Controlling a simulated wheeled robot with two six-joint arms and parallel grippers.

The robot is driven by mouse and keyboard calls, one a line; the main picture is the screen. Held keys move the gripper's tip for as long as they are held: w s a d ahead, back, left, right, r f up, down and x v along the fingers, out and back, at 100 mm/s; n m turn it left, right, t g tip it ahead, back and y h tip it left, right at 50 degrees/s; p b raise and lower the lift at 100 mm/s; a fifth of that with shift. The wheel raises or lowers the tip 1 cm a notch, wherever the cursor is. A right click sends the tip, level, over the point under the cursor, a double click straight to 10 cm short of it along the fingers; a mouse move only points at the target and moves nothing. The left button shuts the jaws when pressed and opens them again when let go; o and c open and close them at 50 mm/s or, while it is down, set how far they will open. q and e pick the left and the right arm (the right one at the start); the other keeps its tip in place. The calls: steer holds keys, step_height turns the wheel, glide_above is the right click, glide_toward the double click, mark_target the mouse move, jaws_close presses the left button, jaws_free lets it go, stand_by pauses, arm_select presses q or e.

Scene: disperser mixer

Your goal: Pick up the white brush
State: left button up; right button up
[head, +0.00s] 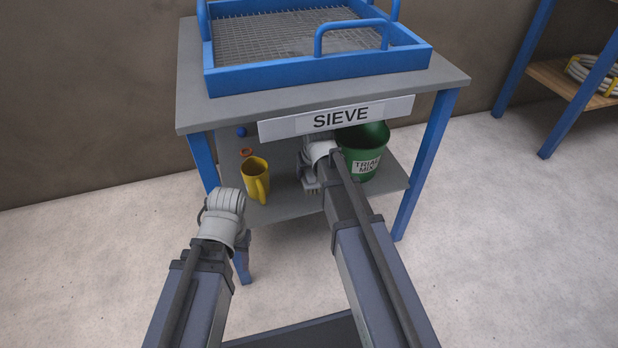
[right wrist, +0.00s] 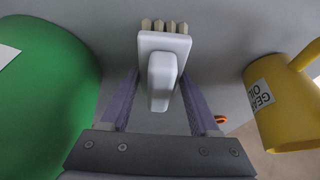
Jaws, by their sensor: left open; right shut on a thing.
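The white brush (right wrist: 163,75) is between the two fingers of my right gripper (right wrist: 160,85) in the right wrist view. It has a white body, a raised handle and several tan bristle tufts at its far end. The right gripper is shut on it. In the head view my right gripper (head: 312,165) reaches under the table top, over the lower shelf, and mostly hides the brush; tan bristles (head: 312,188) show just below it. I cannot tell whether the brush touches the shelf. My left gripper (head: 225,200) is open and empty, in front of the table's left side.
A yellow mug (head: 254,180) stands left of the right gripper on the lower shelf (head: 285,210). A green bucket (head: 362,155) stands close on its right. The table top (head: 200,105) with a SIEVE sign (head: 336,118) and blue sieve tray (head: 320,70) overhangs.

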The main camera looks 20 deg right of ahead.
steer(key=shift+c, duration=1)
arm_select(q)
steer(key=shift+r, duration=0.1)
arm_select(e)
steer(key=shift+r, duration=0.1)
